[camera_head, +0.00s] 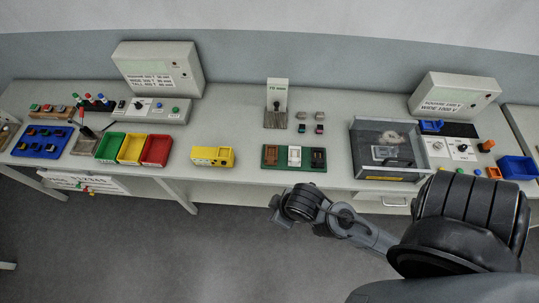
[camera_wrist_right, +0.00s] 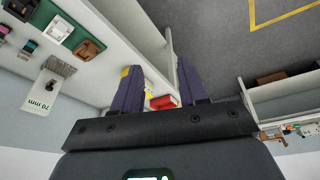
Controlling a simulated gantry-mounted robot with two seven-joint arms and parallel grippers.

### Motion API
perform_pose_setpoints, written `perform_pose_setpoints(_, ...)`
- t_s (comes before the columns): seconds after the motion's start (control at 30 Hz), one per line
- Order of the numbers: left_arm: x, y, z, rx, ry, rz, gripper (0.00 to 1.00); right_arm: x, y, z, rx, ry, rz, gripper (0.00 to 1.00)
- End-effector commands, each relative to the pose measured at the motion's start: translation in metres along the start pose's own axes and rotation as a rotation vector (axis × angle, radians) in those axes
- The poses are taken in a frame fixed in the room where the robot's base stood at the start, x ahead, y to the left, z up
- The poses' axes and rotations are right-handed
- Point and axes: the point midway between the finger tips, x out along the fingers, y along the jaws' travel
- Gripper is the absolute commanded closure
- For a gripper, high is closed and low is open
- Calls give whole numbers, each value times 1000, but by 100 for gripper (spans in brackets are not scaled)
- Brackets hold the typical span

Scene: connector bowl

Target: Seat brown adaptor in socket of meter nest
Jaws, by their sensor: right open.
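The brown adaptor (camera_head: 270,154) appears to be the brown piece at the left of a green tray (camera_head: 293,168), beside a white piece (camera_head: 294,156) and a black piece (camera_head: 318,158). In the right wrist view the brown piece (camera_wrist_right: 88,48) looks dark, at the upper left. My right gripper (camera_wrist_right: 160,85) is open with nothing between its fingers, pointing over the table's front edge. In the head view its arm reaches in from the right, below the tray. I cannot tell surely which part is the meter nest; a grey unit (camera_head: 386,153) sits in a clear-walled box (camera_head: 390,176).
A yellow block (camera_head: 212,156) stands left of the tray. A 70 mm stand (camera_head: 277,95) is behind it. Green, yellow and red bins (camera_head: 156,151) stand farther left; a blue bin (camera_head: 517,168) is far right. Table is bare between the yellow block and tray.

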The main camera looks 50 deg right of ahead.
Motion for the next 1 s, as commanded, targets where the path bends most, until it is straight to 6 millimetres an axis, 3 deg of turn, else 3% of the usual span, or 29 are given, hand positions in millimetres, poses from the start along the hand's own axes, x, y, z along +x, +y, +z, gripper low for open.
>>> perform_pose_setpoints(0.43,0,-1,1,6,-1,-4,56,0,0,0,0,1,0,57)
perform_pose_setpoints(0.77,0,1,0,-2,0,2,56,0,-1,0,4,1,-3,8)
perform_pose_setpoints(1.0,0,2,0,-7,0,6,56,0,-1,-1,6,2,-5,6)
